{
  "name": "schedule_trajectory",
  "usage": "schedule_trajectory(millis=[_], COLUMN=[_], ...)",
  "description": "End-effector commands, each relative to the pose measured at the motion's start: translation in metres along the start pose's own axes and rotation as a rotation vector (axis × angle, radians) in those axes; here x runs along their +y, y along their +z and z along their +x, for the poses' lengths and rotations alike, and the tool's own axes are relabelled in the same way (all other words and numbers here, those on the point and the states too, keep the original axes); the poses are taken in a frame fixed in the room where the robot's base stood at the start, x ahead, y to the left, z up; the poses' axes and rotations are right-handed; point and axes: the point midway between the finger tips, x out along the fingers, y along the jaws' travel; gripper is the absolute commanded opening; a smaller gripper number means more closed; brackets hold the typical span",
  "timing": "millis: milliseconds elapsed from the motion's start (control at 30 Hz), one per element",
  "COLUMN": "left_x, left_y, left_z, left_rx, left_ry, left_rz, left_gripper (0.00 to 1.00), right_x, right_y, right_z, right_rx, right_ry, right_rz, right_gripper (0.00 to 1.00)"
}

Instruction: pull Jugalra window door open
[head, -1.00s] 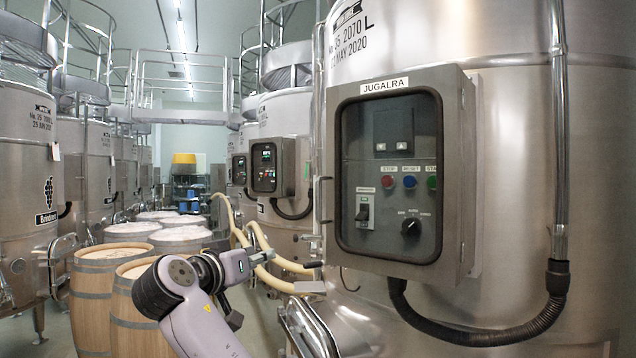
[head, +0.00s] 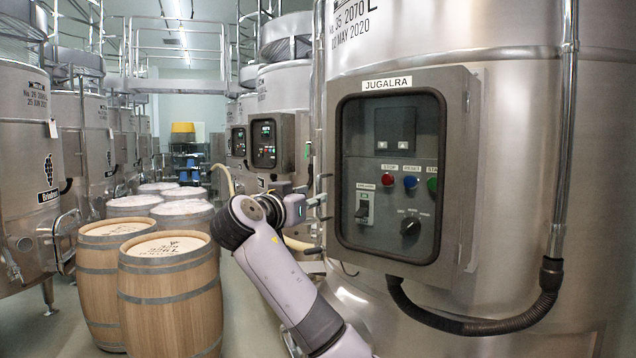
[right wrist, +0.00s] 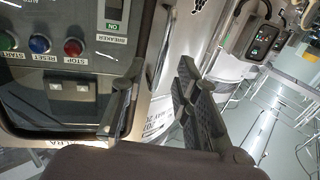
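The JUGALRA box (head: 460,180) is a grey metal control box on the large steel vat at right. Its window door (head: 395,262) has a dark frame around a clear pane and looks closed. A thin upright handle (head: 322,180) stands at the door's left edge, partly hidden by my gripper. My right gripper (head: 320,208) is at this handle, left of the door. In the right wrist view its two dark fingers (right wrist: 160,70) are apart, with the handle (right wrist: 160,45) appearing between or just beyond them. I cannot tell whether they touch it. My left gripper is out of view.
Wooden barrels (head: 170,290) stand on the floor at left, with several more behind. Steel vats (head: 25,170) line the left side. A black hose (head: 470,325) hangs below the box. Another control box (head: 268,142) sits on the vat behind.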

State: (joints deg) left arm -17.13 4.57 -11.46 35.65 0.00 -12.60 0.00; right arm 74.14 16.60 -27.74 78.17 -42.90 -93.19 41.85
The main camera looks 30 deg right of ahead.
Motion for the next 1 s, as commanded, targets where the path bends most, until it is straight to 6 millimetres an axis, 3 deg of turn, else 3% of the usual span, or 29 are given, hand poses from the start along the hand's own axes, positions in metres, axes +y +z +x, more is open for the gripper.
schedule_trajectory(millis=[33,233,633,1000], left_x=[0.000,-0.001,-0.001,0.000], left_y=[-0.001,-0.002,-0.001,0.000], left_z=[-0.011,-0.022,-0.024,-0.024], left_rx=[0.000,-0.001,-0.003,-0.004], left_ry=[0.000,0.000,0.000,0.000], left_rz=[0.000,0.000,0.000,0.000], left_gripper=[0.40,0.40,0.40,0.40], right_x=[0.001,0.000,-0.001,0.000], right_y=[-0.004,-0.002,0.001,0.001], right_z=[0.010,0.035,0.042,0.041], right_rx=[-0.001,0.000,0.000,0.000], right_ry=[0.002,0.000,-0.001,-0.001], right_rz=[-0.004,-0.002,-0.001,-0.001], right_gripper=[0.29,0.29,0.29,0.04])
